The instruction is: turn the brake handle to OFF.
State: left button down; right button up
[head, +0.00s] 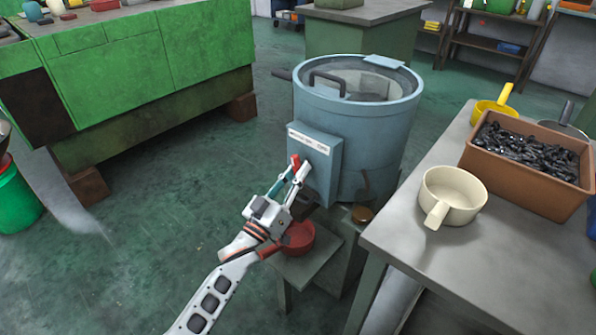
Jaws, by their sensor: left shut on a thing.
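The brake handle (295,160) is a small red lever on the front of a blue-grey box (328,160) fixed to the side of a round blue-grey drum machine (370,130). A white label strip (308,141) runs along the top of the box; its text is too small to read. My left gripper (300,169) is shut on the brake handle, reaching up from the lower left. Its fingers cover part of the handle, and the red tip shows above them. My right gripper is not in view.
A red bowl (299,237) sits on a low stand below the gripper. At right, a grey table (400,235) holds a cream pan (453,190) and a brown bin (513,185) of dark small parts. A green bench (115,75) stands at left, with open floor between.

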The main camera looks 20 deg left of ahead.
pick_arm(q)
jog(key=m+h, duration=0.2)
jog(key=m, duration=0.2)
jog(key=shift+a+f+g, duration=0.1)
jog(key=shift+g, duration=0.3)
jog(key=m+h, duration=0.1)
jog(key=m, duration=0.2)
jog(key=m+g+h, duration=0.1)
jog(key=m+h, duration=0.1)
jog(key=m, duration=0.1)
jog(key=shift+m, duration=0.3)
jog(key=shift+m+g+h, duration=0.5)
jog(key=shift+m+g, duration=0.1)
jog(key=shift+m, duration=0.4)
jog(key=shift+m+g, duration=0.3)
jog(key=shift+m, duration=0.7)
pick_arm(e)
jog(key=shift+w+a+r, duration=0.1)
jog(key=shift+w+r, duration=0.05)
pick_arm(q)
jog(key=shift+h, duration=0.3)
jog(key=c, duration=2)
grip_release()
jog(key=shift+o, duration=0.2)
